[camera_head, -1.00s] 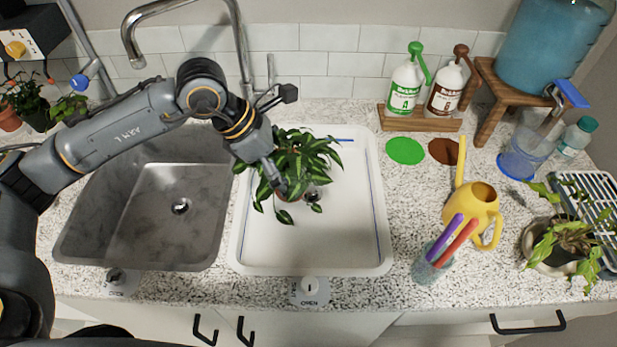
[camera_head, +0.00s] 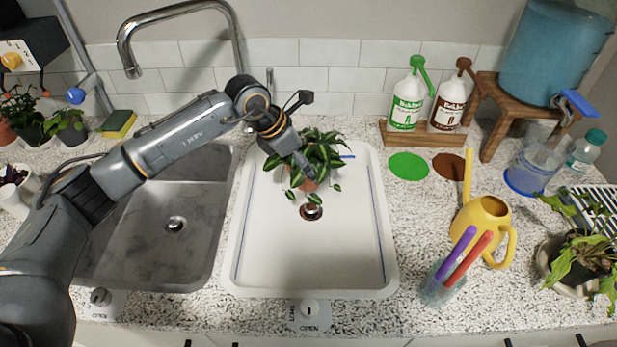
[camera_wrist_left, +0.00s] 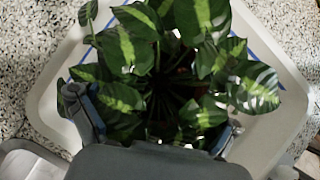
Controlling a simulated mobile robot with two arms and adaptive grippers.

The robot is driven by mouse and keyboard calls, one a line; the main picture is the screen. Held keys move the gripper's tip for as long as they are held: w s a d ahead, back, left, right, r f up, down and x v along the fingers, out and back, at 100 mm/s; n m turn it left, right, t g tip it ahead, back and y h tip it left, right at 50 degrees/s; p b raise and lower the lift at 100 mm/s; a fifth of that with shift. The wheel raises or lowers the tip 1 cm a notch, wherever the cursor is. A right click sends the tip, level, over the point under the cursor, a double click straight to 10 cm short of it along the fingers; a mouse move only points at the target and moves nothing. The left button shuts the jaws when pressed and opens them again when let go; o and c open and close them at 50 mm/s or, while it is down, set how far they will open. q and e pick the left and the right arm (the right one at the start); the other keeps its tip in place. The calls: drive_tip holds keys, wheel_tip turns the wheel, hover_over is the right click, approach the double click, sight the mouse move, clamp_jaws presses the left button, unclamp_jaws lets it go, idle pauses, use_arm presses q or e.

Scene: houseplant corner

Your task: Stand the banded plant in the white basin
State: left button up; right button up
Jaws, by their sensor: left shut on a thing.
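The banded plant (camera_head: 318,150) has green leaves with pale stripes and a small terracotta pot (camera_head: 309,184). It is upright over the back part of the white basin (camera_head: 310,259), just behind the drain. I cannot tell whether the pot touches the basin floor. My left gripper (camera_head: 303,168) reaches in from the left and is shut on the plant's pot; leaves partly hide its fingertips. My right gripper is not in view.
A grey sink (camera_head: 165,235) lies left of the basin, with a chrome faucet (camera_head: 240,50) behind. To the right stand a yellow watering can (camera_head: 484,222), a glass with coloured pens (camera_head: 440,285), two pump bottles and another potted plant (camera_head: 580,258). The basin's front is clear.

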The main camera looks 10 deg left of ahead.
use_arm(q)
drive_tip(key=shift+w+f+b, duration=0.4)
drive_tip(key=shift+w+f, duration=0.3)
drive_tip(key=shift+f, duration=0.1)
wheel_tip(320, 180, down, 3)
drive_tip(key=shift+f+b, duration=0.1)
drive_tip(key=shift+b, duration=0.6)
drive_tip(key=shift+w, duration=0.1)
drive_tip(key=o, duration=1.3)
